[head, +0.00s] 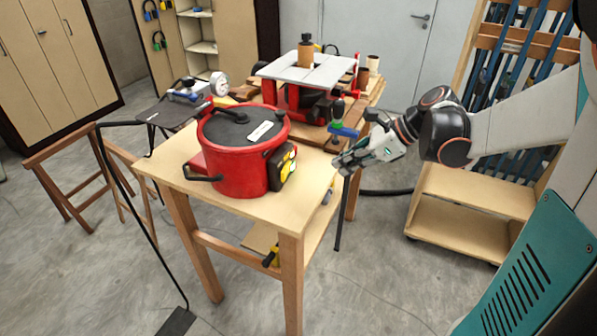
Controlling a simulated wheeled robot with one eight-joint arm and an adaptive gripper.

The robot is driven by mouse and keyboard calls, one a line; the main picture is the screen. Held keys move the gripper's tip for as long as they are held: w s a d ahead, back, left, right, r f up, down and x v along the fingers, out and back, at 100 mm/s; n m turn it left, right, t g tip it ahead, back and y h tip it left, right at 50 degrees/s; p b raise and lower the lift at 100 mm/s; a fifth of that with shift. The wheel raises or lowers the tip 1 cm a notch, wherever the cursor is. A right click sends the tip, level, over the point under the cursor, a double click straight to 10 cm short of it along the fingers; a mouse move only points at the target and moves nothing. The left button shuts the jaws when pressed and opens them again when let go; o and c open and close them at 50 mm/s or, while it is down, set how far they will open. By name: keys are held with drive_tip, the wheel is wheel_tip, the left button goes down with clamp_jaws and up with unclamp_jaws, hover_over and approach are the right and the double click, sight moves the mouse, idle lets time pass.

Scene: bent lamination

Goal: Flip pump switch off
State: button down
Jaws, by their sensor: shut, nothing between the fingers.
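A red round pot-like vessel (235,155) with a dark lid (240,124) stands on a light wooden table (175,172). A yellow and black box (283,167) sits on its right side, facing my gripper. I cannot make out which part is the pump switch, or its position. My gripper (342,163) is at the right of the table, pointing left, apart from the red vessel and the yellow and black box. Its fingers look close together and hold nothing that I can see.
A red bench machine with a grey top (305,77) stands behind the vessel. A blue and green clamp-like tool (342,131) is close behind my gripper. A gauge (218,84) is at the back left. A wooden rack (470,205) stands at right. Open floor lies in front.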

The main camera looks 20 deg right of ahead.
sight(287, 171)
drive_tip(key=b+x, duration=0.3)
drive_tip(key=x, duration=0.7)
drive_tip(key=shift+w+a+f+b, duration=0.1)
drive_tip(key=shift+a+f+b, duration=0.1)
drive_tip(key=shift+b, duration=0.15)
drive_tip(key=shift+w+a+r+b, duration=0.15)
drive_tip(key=shift+w+a+b, duration=0.15)
drive_tip(key=shift+w+a, duration=0.55)
drive_tip(key=shift+w+a+r, duration=0.1)
drive_tip(key=shift+w+a, duration=0.2)
drive_tip(key=shift+a, duration=0.35)
drive_tip(key=shift+a+m+t+h, duration=0.3)
drive_tip(key=shift+a+m+t, duration=0.1)
drive_tip(key=shift+a+m, duration=0.15)
drive_tip(key=shift+d, duration=0.2)
drive_tip(key=shift+w, duration=0.1)
drive_tip(key=shift+w+d, duration=0.45)
drive_tip(key=shift+d, duration=0.2)
